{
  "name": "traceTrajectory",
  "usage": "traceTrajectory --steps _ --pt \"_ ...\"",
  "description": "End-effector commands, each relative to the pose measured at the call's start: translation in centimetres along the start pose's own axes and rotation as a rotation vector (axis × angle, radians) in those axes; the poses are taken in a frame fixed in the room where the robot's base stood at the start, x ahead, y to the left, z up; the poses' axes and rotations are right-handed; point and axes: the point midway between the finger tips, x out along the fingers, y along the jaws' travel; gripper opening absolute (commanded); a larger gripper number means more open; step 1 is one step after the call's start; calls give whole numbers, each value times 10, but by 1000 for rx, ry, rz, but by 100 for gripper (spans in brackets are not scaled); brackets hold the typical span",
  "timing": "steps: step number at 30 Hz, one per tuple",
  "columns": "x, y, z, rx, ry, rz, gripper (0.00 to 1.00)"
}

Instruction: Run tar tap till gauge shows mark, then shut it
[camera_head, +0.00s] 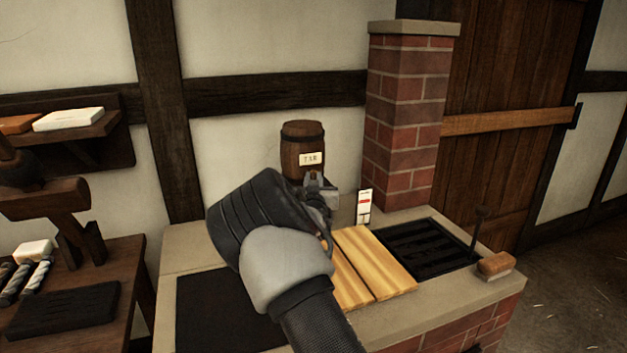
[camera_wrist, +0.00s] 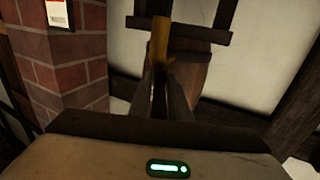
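The tar barrel (camera_head: 303,150), brown wood with a TAR label (camera_head: 311,158), stands upright on the brick hearth against the wall. My gripper (camera_head: 322,187) is in front of its lower part and hides the tap in the head view. In the wrist view, a brass tap handle (camera_wrist: 160,42) sits at my gripper's fingertips (camera_wrist: 161,72). The fingers look closed on it, with the barrel (camera_wrist: 192,78) behind. The gauge (camera_head: 364,206), a white card with a red mark, stands right of the barrel; part of it shows in the wrist view (camera_wrist: 57,12). Its level is too small to read.
A brick pillar (camera_head: 408,120) rises behind the gauge. Yellow boards (camera_head: 374,262), a dark grate (camera_head: 425,250) and a wooden-backed brush (camera_head: 495,266) are on the hearth (camera_head: 190,252). A bench (camera_head: 118,275) with rope pieces stands left.

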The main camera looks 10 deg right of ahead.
Motion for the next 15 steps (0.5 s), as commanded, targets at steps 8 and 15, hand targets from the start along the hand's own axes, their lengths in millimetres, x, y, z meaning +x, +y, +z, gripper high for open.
traceTrajectory --steps 8,15 --pt "0 -1 2 -1 3 19 0" --pt "1 -1 0 -3 7 147 0"
